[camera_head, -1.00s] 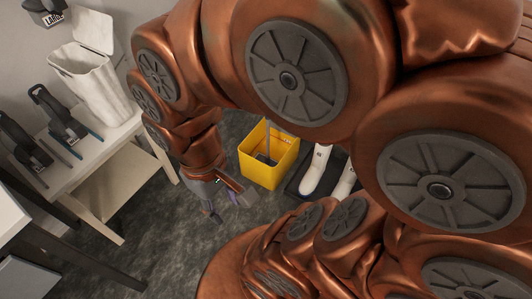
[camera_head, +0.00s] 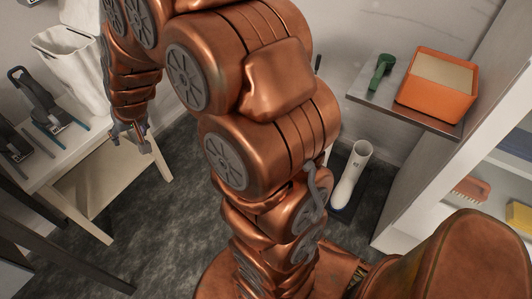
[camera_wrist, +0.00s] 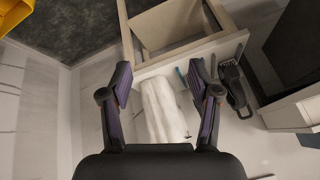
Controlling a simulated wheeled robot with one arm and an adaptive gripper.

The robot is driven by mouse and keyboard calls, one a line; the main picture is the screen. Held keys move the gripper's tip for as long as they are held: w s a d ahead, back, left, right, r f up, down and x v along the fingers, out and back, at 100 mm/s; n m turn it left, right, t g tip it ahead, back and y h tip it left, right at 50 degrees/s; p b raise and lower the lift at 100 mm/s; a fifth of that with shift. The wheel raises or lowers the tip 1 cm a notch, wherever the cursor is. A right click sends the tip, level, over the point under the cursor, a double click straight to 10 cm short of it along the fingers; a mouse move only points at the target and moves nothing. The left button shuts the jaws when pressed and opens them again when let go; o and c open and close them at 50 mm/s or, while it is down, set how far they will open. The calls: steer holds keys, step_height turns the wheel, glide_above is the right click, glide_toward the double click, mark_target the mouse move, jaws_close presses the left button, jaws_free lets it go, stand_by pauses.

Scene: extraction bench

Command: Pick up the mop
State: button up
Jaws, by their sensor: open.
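I cannot make out the mop in either current view. A short dark upright stick (camera_head: 318,65) shows above my arm in the head view; I cannot tell whether it is the mop's handle. A yellow bucket (camera_wrist: 14,15) is cut off at the top left corner of the wrist view, and my arm hides it in the head view. My gripper (camera_head: 130,132) is near the front of the light table at left. In the wrist view my gripper (camera_wrist: 161,76) is open and empty, its fingers framing a white bin some way off.
The light table (camera_head: 85,165) bears the white bin (camera_head: 75,70) and black clippers (camera_head: 40,95). A white boot (camera_head: 350,175) stands on a dark tray by the wall. At right, a shelf holds an orange box (camera_head: 435,95) and a green tool (camera_head: 381,72). Grey floor (camera_head: 165,220) is clear at left.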

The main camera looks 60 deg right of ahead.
steer(key=w+d+f+m+t+h+b, duration=0.35)
steer(key=w+d+f+b, duration=0.25)
steer(key=w+d+f, duration=0.65)
steer(key=w+d+f+m+h+b, duration=0.15)
steer(key=d+f, duration=0.25)
steer(key=d, duration=0.4)
steer(key=w+d+f+m+h+b, duration=0.1)
steer(key=d+f+m+h+b, duration=0.2)
steer(key=d, duration=0.6)
steer(key=s+d+f+m+g+h+b, duration=0.1)
steer(key=s+d+f+g+h+b, duration=0.15)
steer(key=s+d+f, duration=0.5)
steer(key=s+d+f+m+g+h+b, duration=0.1)
steer(key=s+d+f+m+h+b, duration=0.25)
steer(key=d, duration=0.65)
steer(key=s+d+f+n+g+h+b, duration=0.1)
steer(key=s+d+f+g+h+b, duration=0.2)
steer(key=s+d+f, duration=0.4)
steer(key=shift+m+t+h, duration=0.25)
steer(key=shift+t+h, duration=0.05)
steer(key=shift+h, duration=0.4)
steer(key=shift+w+d+r+b, duration=0.25)
steer(key=shift+w+d, duration=0.2)
steer(key=shift+d, duration=1)
steer(key=shift+w+d+r+b, duration=0.1)
steer(key=shift+w+d+b, duration=0.35)
steer(key=shift+d, duration=1)
steer(key=shift+w+d+r+b, duration=0.25)
steer(key=shift+w+d, duration=0.25)
steer(key=shift+d, duration=0.95)
